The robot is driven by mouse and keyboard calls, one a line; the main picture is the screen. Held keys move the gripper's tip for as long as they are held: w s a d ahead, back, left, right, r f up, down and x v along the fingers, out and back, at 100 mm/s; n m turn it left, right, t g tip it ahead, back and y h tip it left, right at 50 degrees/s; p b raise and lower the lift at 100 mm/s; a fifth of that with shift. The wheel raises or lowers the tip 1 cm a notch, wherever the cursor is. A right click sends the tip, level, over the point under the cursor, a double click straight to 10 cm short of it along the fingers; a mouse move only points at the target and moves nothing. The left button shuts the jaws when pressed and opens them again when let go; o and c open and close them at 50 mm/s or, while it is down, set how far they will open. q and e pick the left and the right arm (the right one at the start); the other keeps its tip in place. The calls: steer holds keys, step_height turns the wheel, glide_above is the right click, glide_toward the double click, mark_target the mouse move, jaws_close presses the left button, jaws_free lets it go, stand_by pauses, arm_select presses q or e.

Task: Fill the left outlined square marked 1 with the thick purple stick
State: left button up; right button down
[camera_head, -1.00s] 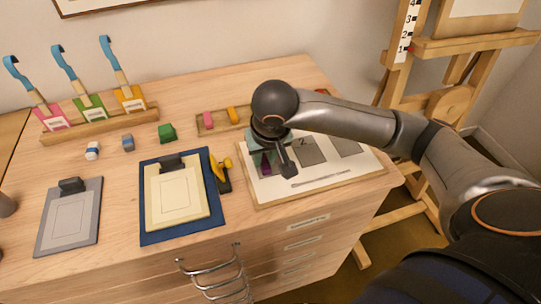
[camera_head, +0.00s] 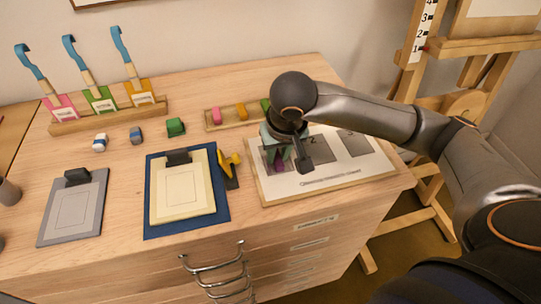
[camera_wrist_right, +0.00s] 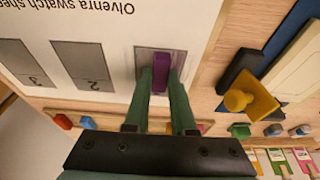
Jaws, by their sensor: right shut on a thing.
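The white swatch sheet (camera_head: 340,175) lies on a board at the right of the table, with grey squares marked 2 (camera_head: 320,150) and 3 (camera_head: 355,143). My right gripper (camera_wrist_right: 160,75) is over the square marked 1 (camera_wrist_right: 141,60), its fingers shut on the thick purple stick (camera_wrist_right: 161,66). The stick's lower end is at the square; whether it touches the paper I cannot tell. In the head view the gripper hides much of that square, and purple (camera_head: 279,166) shows beside it. My left gripper is not in view.
A wooden tray (camera_head: 207,124) with coloured sticks stands behind the sheet. A yellow-handled tool (camera_head: 229,163) and a blue mat with a cream clipboard (camera_head: 184,190) lie left of it. A grey clipboard (camera_head: 70,215) and a rack of brushes (camera_head: 110,118) are farther left.

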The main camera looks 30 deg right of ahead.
mark_target(289, 159)
steer(key=shift+s+d+b, duration=0.2)
steer(key=shift+d+b, duration=0.05)
steer(key=shift+d, duration=0.5)
steer(key=shift+s+d+b, duration=0.2)
steer(key=shift+d, duration=0.5)
steer(key=shift+b, duration=0.4)
steer(key=shift+w+a+f, duration=0.1)
steer(key=shift+w+a, duration=0.05)
steer(key=shift+a, duration=0.6)
steer(key=shift+w+a+f, duration=0.1)
steer(key=shift+a, duration=0.6)
steer(key=shift+a, duration=0.25)
steer(key=shift+w+a+r, duration=0.1)
steer(key=shift+w+a, duration=0.1)
steer(key=shift+a, duration=0.35)
steer(key=shift+w+a, duration=0.15)
steer(key=shift+a, duration=0.4)
steer(key=shift+r, duration=0.1)
